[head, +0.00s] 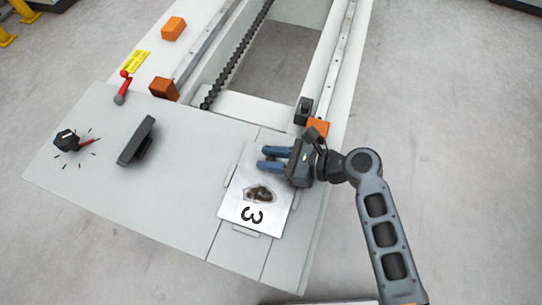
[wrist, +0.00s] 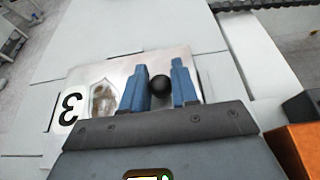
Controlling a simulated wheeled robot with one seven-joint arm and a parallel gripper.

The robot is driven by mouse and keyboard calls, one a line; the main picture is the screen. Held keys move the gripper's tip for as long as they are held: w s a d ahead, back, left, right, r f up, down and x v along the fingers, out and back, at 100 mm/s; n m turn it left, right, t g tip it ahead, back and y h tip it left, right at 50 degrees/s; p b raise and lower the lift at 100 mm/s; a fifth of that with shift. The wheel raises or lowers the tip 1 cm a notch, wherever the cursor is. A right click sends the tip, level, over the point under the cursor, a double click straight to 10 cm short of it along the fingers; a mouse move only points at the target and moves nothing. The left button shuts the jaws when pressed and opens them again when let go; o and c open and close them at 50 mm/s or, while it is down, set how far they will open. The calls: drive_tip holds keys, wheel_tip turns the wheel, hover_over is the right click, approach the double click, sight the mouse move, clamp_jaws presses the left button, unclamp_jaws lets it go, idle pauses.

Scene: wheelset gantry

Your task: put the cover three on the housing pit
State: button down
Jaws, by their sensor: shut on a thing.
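Cover three (head: 267,215) is a shiny metal plate with a black "3" and a dark brownish patch in a pale outline. It is at or just above the right part of the grey deck; I cannot tell whether it touches. My gripper (head: 263,159) is at its far end, its blue fingers shut on the cover's round black knob. The knob (wrist: 161,86) shows between the fingers in the wrist view, with cover three (wrist: 75,98) beneath. I see no open housing pit; whether it lies under the plate is hidden.
Small pale tabs (head: 246,230) edge the plate. A black tilted panel (head: 137,140), a rotary knob (head: 67,140) and a red lever (head: 123,88) stand to the left. Orange blocks (head: 164,88) sit by the rails. The deck's middle is clear.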

drive_tip(key=c, duration=0.8)
unclamp_jaws()
drive_tip(key=shift+c, duration=0.2)
drive_tip(key=p+v, duration=0.2)
drive_tip(key=v, duration=1)
